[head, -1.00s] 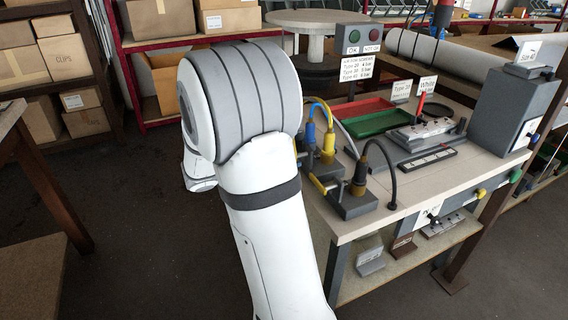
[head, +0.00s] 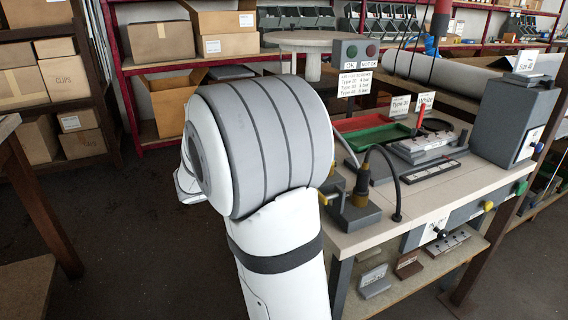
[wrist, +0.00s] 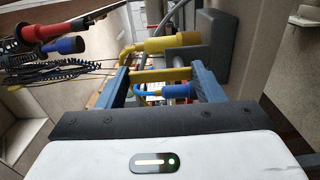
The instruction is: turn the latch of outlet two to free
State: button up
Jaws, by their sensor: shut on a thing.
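In the wrist view, the blue fingers of my gripper (wrist: 161,80) stand apart, with a yellow bar (wrist: 158,75) spanning between them. The bar looks like a latch; I cannot read which outlet it belongs to or which way it is turned. A blue plug (wrist: 177,90) shows between the fingers, and a yellow plug with a yellow hose (wrist: 175,42) lies just beyond. In the head view, my arm hides the gripper and most outlets.
The workbench (head: 420,200) carries a green tray (head: 385,136), a grey fixture (head: 420,150) and a grey box (head: 515,115). Red and blue handled leads (wrist: 55,38) hang at the left in the wrist view.

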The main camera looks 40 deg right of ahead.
jog(key=shift+w+r, duration=0.1)
jog(key=shift+r, duration=0.05)
jog(key=o, duration=1)
jog(key=p+v, duration=0.1)
jog(key=v, duration=0.6)
jog(key=shift+a, duration=0.4)
